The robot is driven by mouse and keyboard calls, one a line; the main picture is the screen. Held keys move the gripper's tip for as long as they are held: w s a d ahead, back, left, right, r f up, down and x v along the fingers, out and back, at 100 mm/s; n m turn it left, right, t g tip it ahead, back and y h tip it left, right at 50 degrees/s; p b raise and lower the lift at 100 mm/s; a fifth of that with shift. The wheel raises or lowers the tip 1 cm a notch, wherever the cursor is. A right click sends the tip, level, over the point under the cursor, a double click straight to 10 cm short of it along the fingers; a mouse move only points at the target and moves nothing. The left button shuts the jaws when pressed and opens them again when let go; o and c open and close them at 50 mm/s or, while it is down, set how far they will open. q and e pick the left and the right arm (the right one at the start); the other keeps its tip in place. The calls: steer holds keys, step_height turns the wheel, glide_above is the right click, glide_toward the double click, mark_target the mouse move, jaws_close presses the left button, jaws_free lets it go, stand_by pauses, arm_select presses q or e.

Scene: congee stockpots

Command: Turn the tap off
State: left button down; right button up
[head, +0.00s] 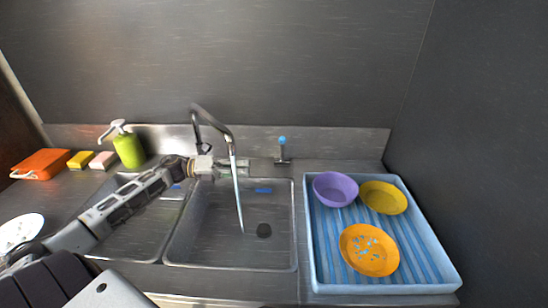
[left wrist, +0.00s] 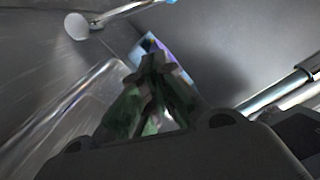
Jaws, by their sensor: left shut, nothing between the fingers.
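The tap's curved metal spout (head: 214,122) stands behind the sink, and a stream of water (head: 239,205) runs from it into the right basin. A separate small metal tap handle (head: 283,155) with a blue top stands to the right of the spout. My left gripper (head: 246,168) is shut and empty, behind the water stream and left of the handle, apart from it. In the left wrist view its closed fingers (left wrist: 152,62) show, with a metal rod (left wrist: 120,12) bearing a blue end beyond them. My right gripper is not in view.
A blue tray (head: 312,240) with a purple bowl (head: 335,188), a yellow bowl (head: 384,197) and an orange plate (head: 356,262) lies right of the sink (head: 230,267). A green soap dispenser (head: 128,150), sponges (head: 82,160) and an orange item (head: 42,163) stand at the left.

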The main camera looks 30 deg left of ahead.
arm_select(q)
steer(key=w+d+r, duration=0.2)
steer(key=w+d, duration=0.5)
steer(key=shift+w+p, duration=0.3)
steer(key=shift+w, duration=0.1)
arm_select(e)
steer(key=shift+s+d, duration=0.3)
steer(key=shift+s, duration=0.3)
arm_select(q)
steer(key=shift+d, duration=0.1)
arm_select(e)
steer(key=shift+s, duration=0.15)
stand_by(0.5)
